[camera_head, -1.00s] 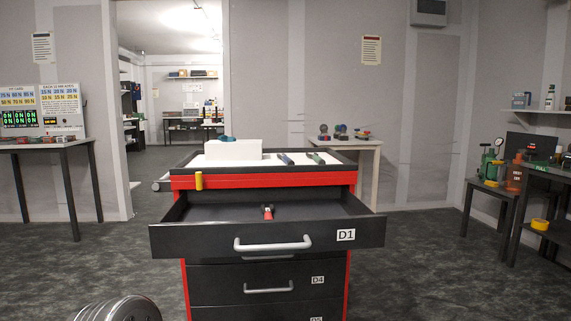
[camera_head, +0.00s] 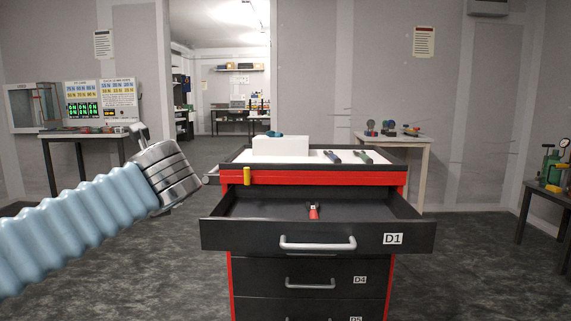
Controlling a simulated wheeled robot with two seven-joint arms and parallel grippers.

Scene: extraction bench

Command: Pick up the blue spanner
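Two slim dark tools lie on the white top of the red and black tool cabinet (camera_head: 314,179), right of a white block. The left tool (camera_head: 332,157) looks dark with a bluish tint, and the right tool (camera_head: 362,157) looks greener. They are too small to tell for certain which is the blue spanner. My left gripper (camera_head: 140,131) is raised at the left, well apart from the cabinet. Its fingers are small and turned away, so their opening cannot be told. My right gripper is not in view.
The top drawer D1 (camera_head: 318,235) is pulled open and holds a red-handled item (camera_head: 313,211). A white block (camera_head: 280,146) with a teal object (camera_head: 273,133) on it stands on the cabinet. A side table (camera_head: 398,139) stands behind right. Floor around is clear.

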